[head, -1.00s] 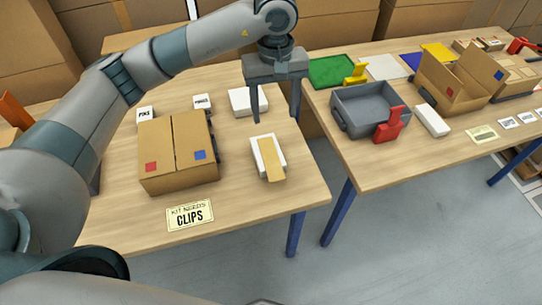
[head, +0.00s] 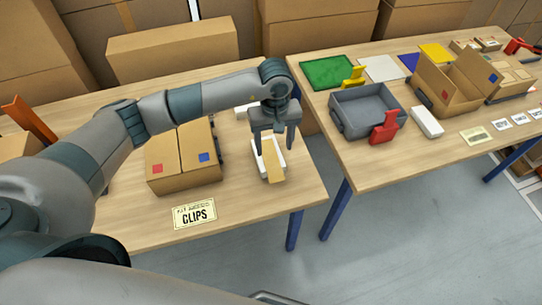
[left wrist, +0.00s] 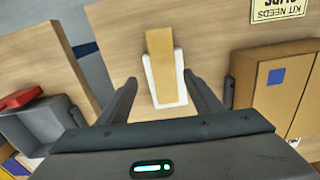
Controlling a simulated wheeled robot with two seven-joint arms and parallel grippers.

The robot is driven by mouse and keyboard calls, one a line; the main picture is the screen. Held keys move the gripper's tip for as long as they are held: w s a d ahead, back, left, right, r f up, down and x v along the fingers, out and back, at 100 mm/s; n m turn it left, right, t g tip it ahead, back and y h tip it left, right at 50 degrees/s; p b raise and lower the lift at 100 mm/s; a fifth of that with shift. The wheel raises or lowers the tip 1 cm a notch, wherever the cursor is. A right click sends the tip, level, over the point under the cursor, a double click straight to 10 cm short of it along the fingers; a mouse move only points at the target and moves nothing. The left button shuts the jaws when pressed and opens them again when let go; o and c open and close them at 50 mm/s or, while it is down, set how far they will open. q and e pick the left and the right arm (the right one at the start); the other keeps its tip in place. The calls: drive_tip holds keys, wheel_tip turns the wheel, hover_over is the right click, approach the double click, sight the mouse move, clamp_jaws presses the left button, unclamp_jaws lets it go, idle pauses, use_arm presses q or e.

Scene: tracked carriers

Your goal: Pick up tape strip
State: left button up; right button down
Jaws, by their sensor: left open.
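The tan tape strip (head: 272,171) lies on a white block (head: 284,158) on the left table, its near end sticking out past the block. In the left wrist view the strip (left wrist: 160,55) lies ahead, midway between my fingers, on the white block (left wrist: 165,97). My left gripper (head: 273,150) is open and empty above the far part of the block, its fingers to either side. In the left wrist view my left gripper (left wrist: 164,88) shows both fingers spread, with the strip beyond their tips. My right gripper is not in view.
Another white box (head: 241,111) is partly hidden behind my gripper. The right table holds a grey bin (head: 367,110) with a red clamp-like piece (head: 385,127).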

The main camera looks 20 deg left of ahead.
sight(271, 159)
use_arm(q)
drive_tip(key=shift+f, duration=0.15)
drive_tip(key=shift+a+f+p, duration=0.3)
drive_tip(key=shift+f+p, duration=0.5)
drive_tip(key=shift+p, duration=0.3)
drive_tip(key=f, duration=0.1)
drive_tip(key=f+p, duration=0.1)
drive_tip(key=shift+a+f, duration=0.2)
drive_tip(key=shift+f, duration=0.2)
drive_tip(key=shift+w+f, duration=0.1)
drive_tip(key=shift+f, duration=0.25)
drive_tip(key=shift+c, duration=0.6)
drive_tip(key=c, duration=1)
